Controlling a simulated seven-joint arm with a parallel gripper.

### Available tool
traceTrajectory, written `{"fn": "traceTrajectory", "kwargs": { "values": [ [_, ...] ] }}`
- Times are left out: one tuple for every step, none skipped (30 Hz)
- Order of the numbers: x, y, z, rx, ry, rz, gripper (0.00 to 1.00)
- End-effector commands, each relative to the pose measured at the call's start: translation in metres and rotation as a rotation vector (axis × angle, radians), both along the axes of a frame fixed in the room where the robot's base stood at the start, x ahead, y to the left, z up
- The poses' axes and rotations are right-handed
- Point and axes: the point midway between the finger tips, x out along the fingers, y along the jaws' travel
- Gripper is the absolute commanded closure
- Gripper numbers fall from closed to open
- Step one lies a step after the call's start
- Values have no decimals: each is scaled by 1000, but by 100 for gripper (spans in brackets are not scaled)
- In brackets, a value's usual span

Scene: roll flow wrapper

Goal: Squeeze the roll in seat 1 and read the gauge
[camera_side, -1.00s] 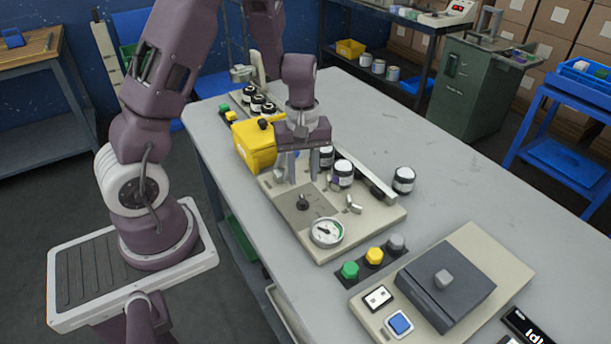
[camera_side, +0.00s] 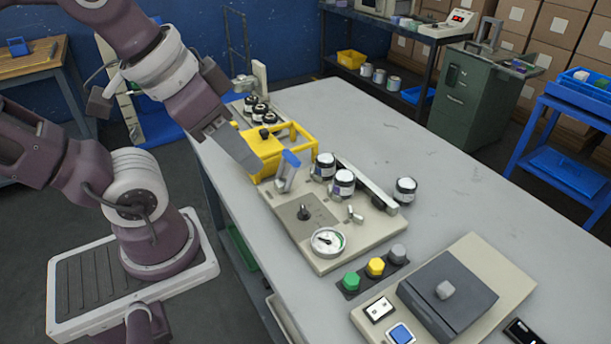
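Two black-and-white rolls, one behind (camera_side: 323,166) and one in front (camera_side: 343,183), stand on the beige fixture (camera_side: 365,238). Which one is in seat 1 cannot be read. The round white gauge (camera_side: 327,241) is at the fixture's near corner; its reading is too small to tell. A yellow guard (camera_side: 300,133) with a black knob is at the fixture's far left end, with an open frame showing. My gripper (camera_side: 246,156) is seen edge-on at the guard's left side, away from the rolls. Its fingers cannot be made out, and contact with the guard is unclear.
A blue-topped upright piece (camera_side: 289,165) stands between guard and rolls. Another roll (camera_side: 405,190) stands on the bare table to the right. Several rolls (camera_side: 260,110) sit on a rack behind. Coloured buttons (camera_side: 375,267) and a dark-lidded box (camera_side: 447,293) are in front.

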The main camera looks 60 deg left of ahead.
Motion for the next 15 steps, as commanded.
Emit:
{"fn": "traceTrajectory", "kwargs": {
  "values": [
    [0,0,0,0,0,1,66],
    [0,0,0,0,0,1,66],
    [0,0,0,-1,0,2,66],
    [0,0,0,-1,0,2,66],
    [0,0,0,-2,-1,1,66],
    [0,0,0,-2,-1,2,66],
    [1,0,0,-2,-1,2,68],
    [1,0,0,-1,0,3,74],
    [3,0,1,-1,3,3,82],
    [6,1,3,1,8,5,88],
    [11,3,5,3,18,6,94],
    [21,6,9,8,36,10,100],
    [30,9,13,14,54,12,100],
    [42,13,16,18,76,15,100],
    [61,20,20,26,107,20,100]
  ]
}}
